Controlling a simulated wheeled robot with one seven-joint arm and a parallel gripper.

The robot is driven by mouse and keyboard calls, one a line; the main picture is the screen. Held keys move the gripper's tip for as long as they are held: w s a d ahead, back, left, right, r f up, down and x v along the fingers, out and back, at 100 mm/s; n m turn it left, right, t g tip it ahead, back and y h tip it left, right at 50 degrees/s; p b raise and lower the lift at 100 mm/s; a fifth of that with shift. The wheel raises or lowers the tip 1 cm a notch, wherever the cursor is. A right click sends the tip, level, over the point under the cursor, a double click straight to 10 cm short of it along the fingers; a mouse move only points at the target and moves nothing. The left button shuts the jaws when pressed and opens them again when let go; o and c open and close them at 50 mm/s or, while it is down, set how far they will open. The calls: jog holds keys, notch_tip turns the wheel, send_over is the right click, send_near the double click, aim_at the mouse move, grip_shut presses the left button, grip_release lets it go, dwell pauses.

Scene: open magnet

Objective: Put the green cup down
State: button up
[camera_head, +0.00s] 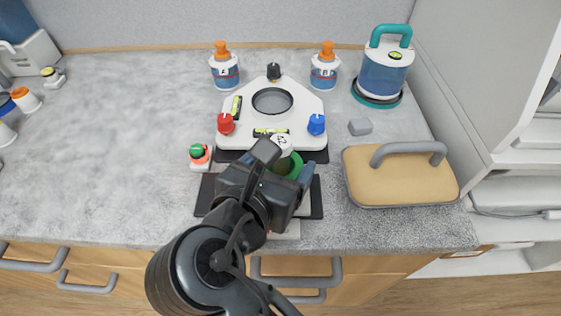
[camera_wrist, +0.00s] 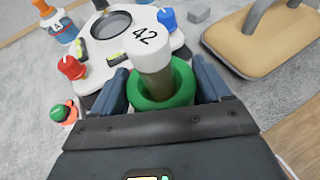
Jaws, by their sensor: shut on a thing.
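The green cup (camera_head: 296,168) is between the fingers of my gripper (camera_head: 284,172), near the counter's front edge. In the wrist view the cup (camera_wrist: 180,97) shows as a thick green ring between two blue-grey fingers, which are shut on it.
A white device (camera_head: 298,102) with a round dark opening, red and blue knobs and levels lies just behind. A dark mat (camera_head: 316,198) lies below my gripper. A red-and-green button (camera_head: 199,153) is left; a tan lidded box (camera_head: 400,178) is right. Two bottles stand behind. The left counter is largely clear.

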jog(key=shift+f+p, duration=0.2)
jog(key=shift+p, duration=0.1)
jog(key=o, duration=1.3)
jog(key=shift+c, duration=0.2)
jog(key=shift+s+a+r+b, duration=0.1)
jog(key=shift+r+b, duration=0.2)
jog(key=shift+b, duration=0.1)
jog(key=v, duration=1.1)
jog(key=shift+s+a+p, duration=0.15)
jog(key=shift+s+p, duration=0.15)
jog(key=shift+s, duration=0.05)
jog(key=shift+r, duration=0.1)
